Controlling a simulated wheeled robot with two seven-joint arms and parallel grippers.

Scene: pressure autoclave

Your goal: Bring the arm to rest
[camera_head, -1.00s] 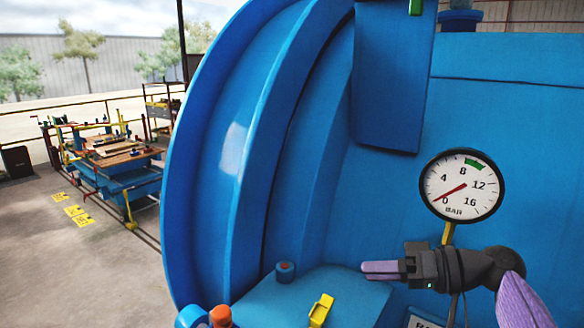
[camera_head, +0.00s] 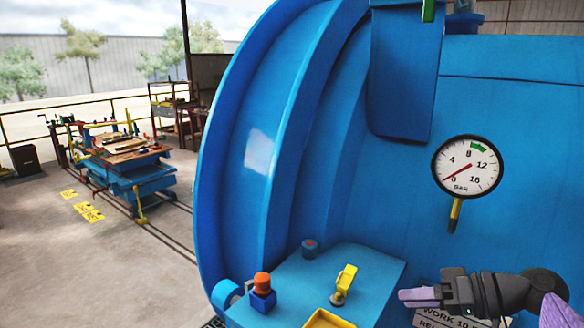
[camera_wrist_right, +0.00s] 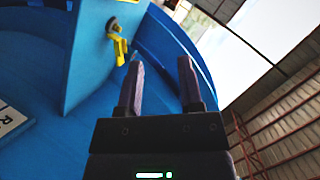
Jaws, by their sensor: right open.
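My right gripper (camera_head: 412,295) comes in from the lower right in the head view, in front of the blue autoclave (camera_head: 330,130). In the right wrist view its two fingers (camera_wrist_right: 160,75) stand apart with nothing between them. A yellow lever (camera_head: 345,280) stands on the blue control box (camera_head: 290,295), left of the gripper and apart from it; a yellow part also shows in the right wrist view (camera_wrist_right: 121,48). The pressure gauge (camera_head: 467,166) hangs above the gripper, its red needle near 0. My left gripper is not in view.
An orange-topped knob (camera_head: 262,283) and a dark round knob (camera_head: 310,248) sit on the control box. A sign with lettering (camera_head: 440,318) is partly hidden below my right gripper. A blue cart (camera_head: 125,165) stands far left, with open floor before it.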

